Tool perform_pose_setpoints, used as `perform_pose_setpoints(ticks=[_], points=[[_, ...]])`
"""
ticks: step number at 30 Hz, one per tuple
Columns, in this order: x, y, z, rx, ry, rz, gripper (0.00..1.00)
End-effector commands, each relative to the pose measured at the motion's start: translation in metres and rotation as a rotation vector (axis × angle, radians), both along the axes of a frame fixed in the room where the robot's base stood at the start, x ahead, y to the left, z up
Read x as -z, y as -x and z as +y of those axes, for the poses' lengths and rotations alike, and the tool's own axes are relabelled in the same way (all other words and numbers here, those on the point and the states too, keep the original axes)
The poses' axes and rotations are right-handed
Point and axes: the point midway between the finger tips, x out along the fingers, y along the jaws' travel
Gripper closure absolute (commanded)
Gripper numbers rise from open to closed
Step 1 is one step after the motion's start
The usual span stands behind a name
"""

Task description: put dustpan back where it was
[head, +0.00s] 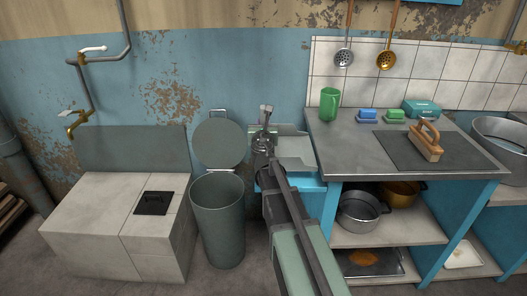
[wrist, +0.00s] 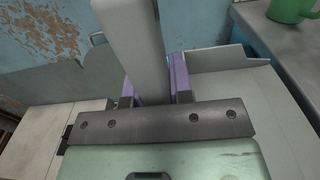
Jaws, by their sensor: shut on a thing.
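My gripper (head: 264,146) is in the middle of the head view, beside the bin and above the blue cabinet at the counter's left end. Its purple fingers (wrist: 153,88) are shut on a pale grey bar in the wrist view, which looks like the handle of the dustpan (wrist: 137,40). The bar runs up out of the wrist view. A light grey sheet with raised edges (wrist: 235,88) lies to the right of the fingers; I cannot tell whether it is part of the dustpan. My gripper and arm hide much of this area in the head view.
A grey-green bin (head: 218,225) with its lid up stands left of my gripper. A pale tiled block (head: 90,225) is further left. The counter (head: 345,142) at right bears a green mug (head: 329,104), sponges and a wooden brush (head: 427,143). Pots stand on the shelf below.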

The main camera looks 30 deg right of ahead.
Motion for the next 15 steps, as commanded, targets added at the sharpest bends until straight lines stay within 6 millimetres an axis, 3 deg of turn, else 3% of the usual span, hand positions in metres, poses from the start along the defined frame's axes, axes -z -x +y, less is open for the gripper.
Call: perform_pose_setpoints(ticks=[2, 9, 15], points=[[0.000, 0.000, 0.000, 0.000, 0.000, 0.000, 1.00], [0.045, 0.000, 0.000, 0.000, 0.000, 0.000, 1.00], [0.040, 0.000, 0.000, 0.000, 0.000, 0.000, 1.00]])
